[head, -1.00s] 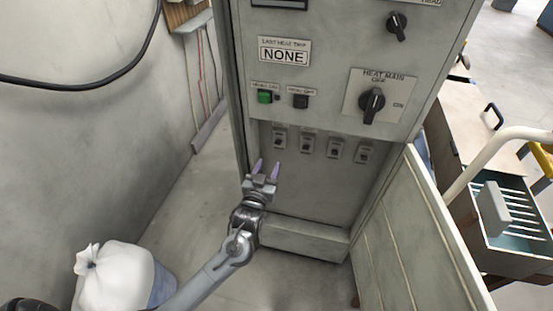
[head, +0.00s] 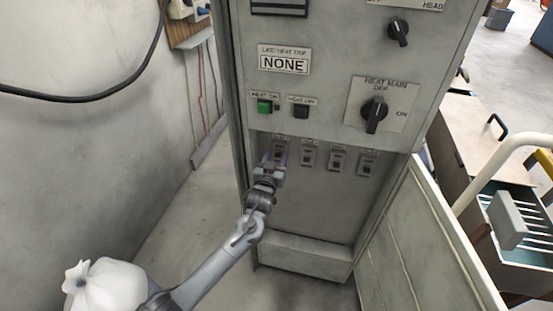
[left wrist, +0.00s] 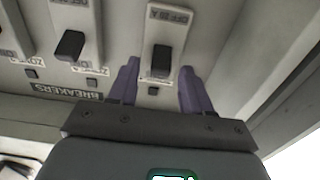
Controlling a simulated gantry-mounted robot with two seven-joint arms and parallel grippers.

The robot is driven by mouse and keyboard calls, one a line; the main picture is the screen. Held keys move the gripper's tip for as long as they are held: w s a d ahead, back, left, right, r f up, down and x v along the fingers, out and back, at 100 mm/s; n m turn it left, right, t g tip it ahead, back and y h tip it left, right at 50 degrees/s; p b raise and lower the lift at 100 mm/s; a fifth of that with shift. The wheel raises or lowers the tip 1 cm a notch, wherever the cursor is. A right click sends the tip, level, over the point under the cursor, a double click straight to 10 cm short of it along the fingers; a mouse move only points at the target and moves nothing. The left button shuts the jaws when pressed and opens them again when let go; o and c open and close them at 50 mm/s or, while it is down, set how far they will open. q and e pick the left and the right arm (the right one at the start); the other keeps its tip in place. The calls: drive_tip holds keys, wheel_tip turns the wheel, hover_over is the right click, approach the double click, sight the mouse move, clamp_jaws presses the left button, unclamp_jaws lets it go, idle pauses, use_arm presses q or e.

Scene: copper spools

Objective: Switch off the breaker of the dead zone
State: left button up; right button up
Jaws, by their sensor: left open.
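A row of several breakers sits in the recess of the grey cabinet, below the heat controls. The leftmost breaker (head: 280,148) is partly hidden by my left gripper (head: 273,162). The other breakers (head: 308,155), (head: 338,159) and (head: 368,163) are clear of it. In the left wrist view, my open left gripper (left wrist: 160,88) has its purple fingers on either side of one breaker's black toggle (left wrist: 161,61), with nothing clamped. A neighbouring toggle (left wrist: 69,46) is outside the fingers. Small zone labels are too blurred to read. My right gripper is out of view.
The cabinet front carries a green button (head: 264,106), a black button (head: 301,111), a "NONE" sign (head: 284,60) and a heat main knob (head: 374,110). An open cabinet door (head: 415,250) stands at right. A white bag (head: 105,287) lies at lower left.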

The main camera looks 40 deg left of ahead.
use_arm(q)
drive_tip(key=shift+w+a, duration=0.1)
drive_tip(key=shift+w, duration=0.15)
drive_tip(key=shift+c, duration=0.3)
